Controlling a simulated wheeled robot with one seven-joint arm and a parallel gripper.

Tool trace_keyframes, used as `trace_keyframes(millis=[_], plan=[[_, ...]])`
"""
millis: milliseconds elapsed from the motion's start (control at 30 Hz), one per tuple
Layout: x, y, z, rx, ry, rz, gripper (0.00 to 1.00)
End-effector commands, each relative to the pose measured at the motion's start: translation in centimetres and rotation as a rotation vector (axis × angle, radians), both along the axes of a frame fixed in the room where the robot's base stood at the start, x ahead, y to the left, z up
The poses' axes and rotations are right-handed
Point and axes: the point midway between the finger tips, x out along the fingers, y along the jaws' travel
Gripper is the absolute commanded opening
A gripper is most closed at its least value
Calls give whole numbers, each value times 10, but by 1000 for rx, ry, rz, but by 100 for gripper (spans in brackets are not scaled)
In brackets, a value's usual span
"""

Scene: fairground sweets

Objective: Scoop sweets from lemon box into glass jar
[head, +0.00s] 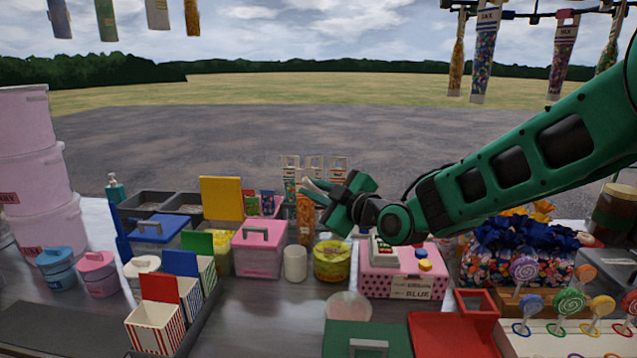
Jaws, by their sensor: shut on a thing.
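A box with a raised yellow lid (221,198) stands left of centre, with yellow sweets (217,240) showing low in front of the lid. It looks like the lemon box. A round clear jar (331,262) with yellow contents stands right of it, beside a white cup. My gripper (312,190) reaches in from the right and is above and behind this jar, pointing left. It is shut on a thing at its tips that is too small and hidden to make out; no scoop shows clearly.
A pink lidded box (259,248) stands between the yellow-lidded box and the cup (295,263). A pink dotted box (402,280) is right of the jar. Striped boxes (155,322) are front left, lollipops (569,301) front right. The counter before the cup (270,315) is clear.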

Motion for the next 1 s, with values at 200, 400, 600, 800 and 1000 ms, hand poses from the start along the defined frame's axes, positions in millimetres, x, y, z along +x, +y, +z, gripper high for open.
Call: trace_keyframes(millis=[200, 400, 600, 800, 1000], plan=[[-11, 11, -17, -108, -108, 1, 0], [-19, 19, -35, -196, -199, 1, 0], [-25, 25, -50, -272, -280, 2, 0], [-29, 28, -59, -319, -330, 2, 0], [-30, 30, -61, -332, -344, 2, 0]])
